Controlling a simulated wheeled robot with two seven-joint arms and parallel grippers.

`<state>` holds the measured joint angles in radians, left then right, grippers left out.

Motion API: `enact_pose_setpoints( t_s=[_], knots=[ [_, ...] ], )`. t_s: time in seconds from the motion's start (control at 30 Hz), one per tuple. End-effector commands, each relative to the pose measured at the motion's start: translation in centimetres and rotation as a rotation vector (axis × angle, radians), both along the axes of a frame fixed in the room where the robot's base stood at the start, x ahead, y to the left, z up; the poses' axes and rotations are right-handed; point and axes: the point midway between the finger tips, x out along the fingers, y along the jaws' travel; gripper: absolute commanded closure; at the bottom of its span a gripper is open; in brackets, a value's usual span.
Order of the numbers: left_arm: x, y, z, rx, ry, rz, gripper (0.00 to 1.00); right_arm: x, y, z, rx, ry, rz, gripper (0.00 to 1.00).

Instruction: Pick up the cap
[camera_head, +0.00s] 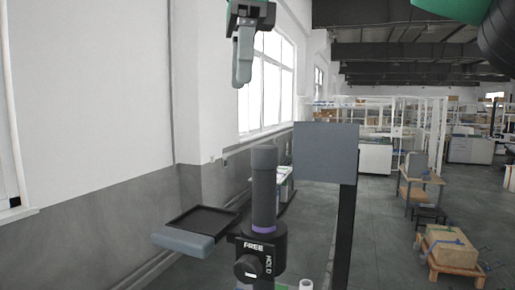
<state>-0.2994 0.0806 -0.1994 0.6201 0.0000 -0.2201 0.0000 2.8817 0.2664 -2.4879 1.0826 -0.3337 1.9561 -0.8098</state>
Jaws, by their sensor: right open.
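An upright grey cylinder (263,195) with a purple ring near its foot stands in the lower middle, above a dark fitting marked FREE and HOLD (254,246). Its slightly wider, lighter top end (264,158) looks like a cap, but I cannot be sure. My right gripper (243,80) hangs at the top of the view, pointing down, above and slightly left of the cylinder. It is open, seen nearly side-on, with nothing visible between its fingers. It is clear of the cylinder. My left gripper is out of view.
A shallow black tray (240,209) and a grey-blue block (184,241) sit left of the cylinder. A grey panel (325,153) on a black post (343,235) stands close on the right. A cart with a box (450,247) stands on open floor farther right.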

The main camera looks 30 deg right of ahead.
Motion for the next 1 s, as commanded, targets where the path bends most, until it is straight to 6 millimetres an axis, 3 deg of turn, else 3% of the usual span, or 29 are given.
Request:
enact_pose_setpoints(
  t_s=[0.1,0.27,0.77,1.0],
  knots=[
    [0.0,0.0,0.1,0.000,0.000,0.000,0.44,-2.1,-1.1,1.6,-0.046,-0.009,-0.019,0.38],
    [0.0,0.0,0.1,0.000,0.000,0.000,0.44,-3.0,-1.6,2.1,-0.065,-0.007,-0.027,0.38],
    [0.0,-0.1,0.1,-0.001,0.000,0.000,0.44,-3.0,-1.6,-0.7,-0.061,-0.005,-0.024,0.38],
    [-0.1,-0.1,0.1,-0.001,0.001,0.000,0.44,-2.9,-1.6,-2.9,-0.063,-0.002,-0.023,0.38]
  ],
)
